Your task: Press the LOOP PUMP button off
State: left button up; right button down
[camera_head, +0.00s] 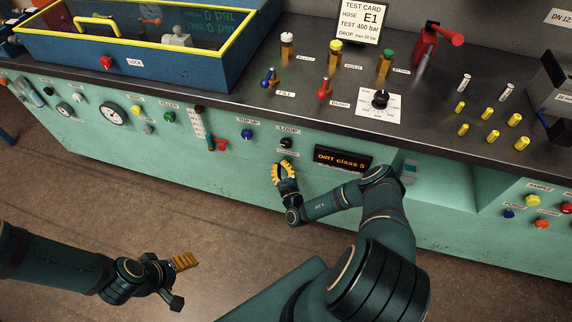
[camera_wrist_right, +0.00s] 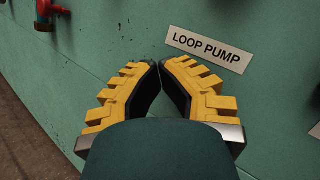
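A small black button (camera_head: 286,143) sits on the green front panel, just below a white label that reads LOOP. A second small label lies just under it. In the right wrist view, a LOOP PUMP label (camera_wrist_right: 208,50) is up and right of the fingertips; no button shows there. My right gripper (camera_head: 284,165) is just below the button in the head view, apart from it. Its yellow fingers meet at the tips in the wrist view (camera_wrist_right: 162,66), with nothing between them. My left gripper (camera_head: 190,280) is low at the left, over the floor, open and empty.
A blue TOP-UP button (camera_head: 247,134) and a red valve handle (camera_head: 218,144) are left of the black button. A lit display (camera_head: 343,159) reading DIRT class 5 is to its right. The black countertop (camera_head: 240,102) overhangs above.

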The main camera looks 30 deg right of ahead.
jog(key=shift+w+d+r, duration=0.1)
jog(key=shift+w+d, duration=0.15)
jog(key=shift+d, duration=0.2)
jog(key=shift+s, duration=0.2)
jog(key=shift+s+a+p, duration=0.1)
jog(key=shift+a+p, duration=0.05)
jog(key=shift+p, duration=0.15)
jog(key=s+a+p, duration=0.2)
jog(key=s+a, duration=0.2)
jog(key=a, duration=0.1)
jog(key=shift+p, duration=0.3)
dwell(0.4)
